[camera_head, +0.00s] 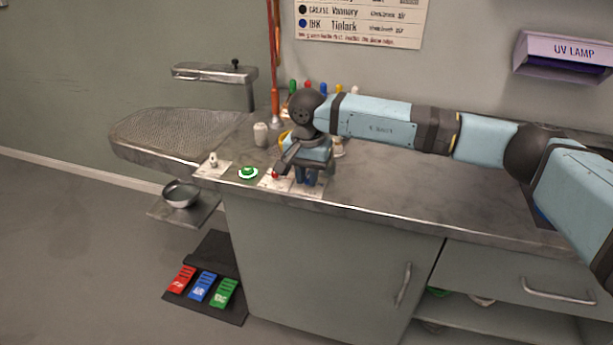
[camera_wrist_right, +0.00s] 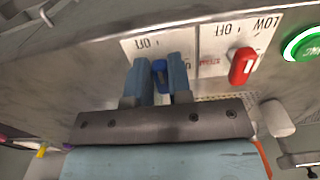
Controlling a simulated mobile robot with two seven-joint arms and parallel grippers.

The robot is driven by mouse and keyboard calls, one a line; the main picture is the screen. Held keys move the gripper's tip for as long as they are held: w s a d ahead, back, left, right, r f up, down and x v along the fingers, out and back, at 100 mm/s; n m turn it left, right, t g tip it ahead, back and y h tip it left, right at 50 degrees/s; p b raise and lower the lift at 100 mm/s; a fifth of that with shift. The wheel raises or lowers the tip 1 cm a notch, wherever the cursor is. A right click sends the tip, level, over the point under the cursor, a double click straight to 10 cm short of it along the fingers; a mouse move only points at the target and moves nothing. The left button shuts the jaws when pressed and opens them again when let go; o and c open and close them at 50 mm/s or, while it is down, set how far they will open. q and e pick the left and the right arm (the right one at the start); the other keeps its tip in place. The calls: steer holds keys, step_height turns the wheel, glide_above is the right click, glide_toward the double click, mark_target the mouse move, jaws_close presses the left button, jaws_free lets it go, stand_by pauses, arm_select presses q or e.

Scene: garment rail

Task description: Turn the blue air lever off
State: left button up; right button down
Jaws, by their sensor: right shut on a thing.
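The blue air lever (camera_wrist_right: 159,75) shows in the right wrist view between the two blue-grey fingers of my right gripper (camera_wrist_right: 158,78). The gripper is shut on it, in front of a white label plate (camera_wrist_right: 140,46). In the head view my right gripper (camera_head: 307,179) points down at the front edge of the counter and hides the lever. The label's wording is upside down in the wrist view and only partly readable. My left gripper is not in view.
A red lever (camera_wrist_right: 243,66) and a green button (camera_wrist_right: 303,44) sit beside the blue lever. Red, blue and green pedals (camera_head: 203,287) lie on the floor below. Several bottles (camera_head: 309,86) stand behind the gripper. The counter (camera_head: 410,190) to the right is mostly clear.

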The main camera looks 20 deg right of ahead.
mark_target(307, 178)
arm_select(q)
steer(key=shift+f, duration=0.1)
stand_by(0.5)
arm_select(e)
steer(key=c, duration=1)
jaws_free()
steer(key=shift+c, duration=0.2)
steer(key=shift+r, duration=0.1)
arm_select(q)
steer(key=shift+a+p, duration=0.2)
steer(key=shift+p, duration=0.65)
arm_select(e)
step_height(307, 178, up, 14)
steer(key=shift+f, duration=0.25)
